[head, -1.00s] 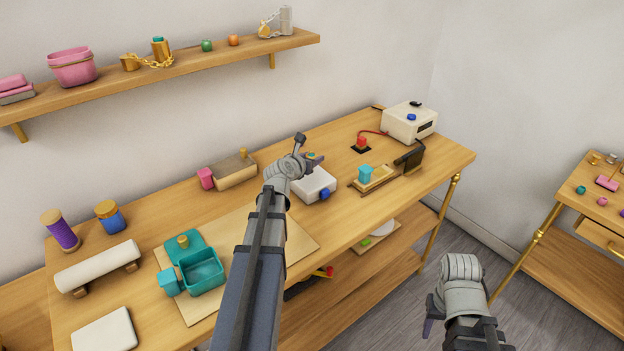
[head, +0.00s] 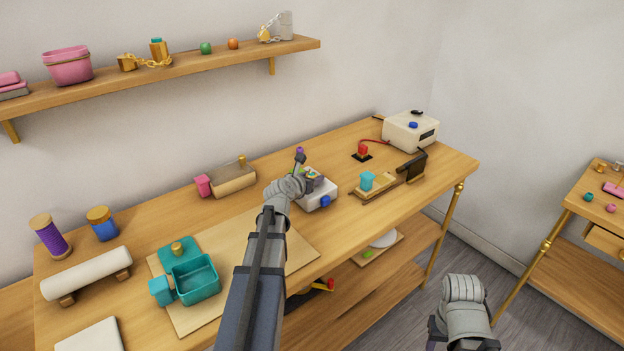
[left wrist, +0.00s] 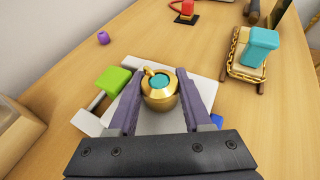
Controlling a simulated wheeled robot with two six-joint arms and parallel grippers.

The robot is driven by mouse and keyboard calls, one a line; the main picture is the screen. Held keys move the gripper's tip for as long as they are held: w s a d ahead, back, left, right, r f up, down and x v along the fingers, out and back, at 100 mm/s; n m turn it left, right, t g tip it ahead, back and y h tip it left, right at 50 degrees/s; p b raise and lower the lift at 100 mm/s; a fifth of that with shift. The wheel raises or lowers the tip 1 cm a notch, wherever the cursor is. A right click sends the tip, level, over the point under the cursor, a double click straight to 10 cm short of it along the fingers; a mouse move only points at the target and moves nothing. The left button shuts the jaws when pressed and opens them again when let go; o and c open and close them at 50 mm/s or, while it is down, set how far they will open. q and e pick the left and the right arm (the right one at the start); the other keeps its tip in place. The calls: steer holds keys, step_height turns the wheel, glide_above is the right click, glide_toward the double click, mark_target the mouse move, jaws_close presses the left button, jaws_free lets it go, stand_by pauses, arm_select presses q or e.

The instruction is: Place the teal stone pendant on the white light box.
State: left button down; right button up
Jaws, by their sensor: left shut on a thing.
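The teal stone pendant (left wrist: 160,88) is a rounded gold piece with a small loop and a teal stone on its face. In the left wrist view it sits between the purple fingers of my left gripper (left wrist: 160,92), which is shut on it. The white light box (head: 318,199), with a blue knob on its front, is under my left gripper (head: 310,180) in the head view. Its white surface also shows around the fingers in the left wrist view (left wrist: 202,78). I cannot tell whether the pendant touches it. My right gripper (head: 437,332) is low at the front, its fingertips partly hidden.
A green block (left wrist: 113,80) with white parts is just left of the fingers. A purple bead (left wrist: 103,38) lies behind. A teal open box (head: 196,280) stands left.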

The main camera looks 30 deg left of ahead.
arm_select(q)
steer(key=c, duration=0.8)
jaws_free()
steer(key=shift+f, duration=0.15)
steer(key=o, duration=0.5)
steer(key=shift+c, duration=0.2)
steer(key=shift+r, duration=0.3)
steer(key=p+v, duration=0.4)
steer(key=v, duration=0.8)
steer(key=shift+p, duration=0.4)
steer(key=shift+f, duration=0.1)
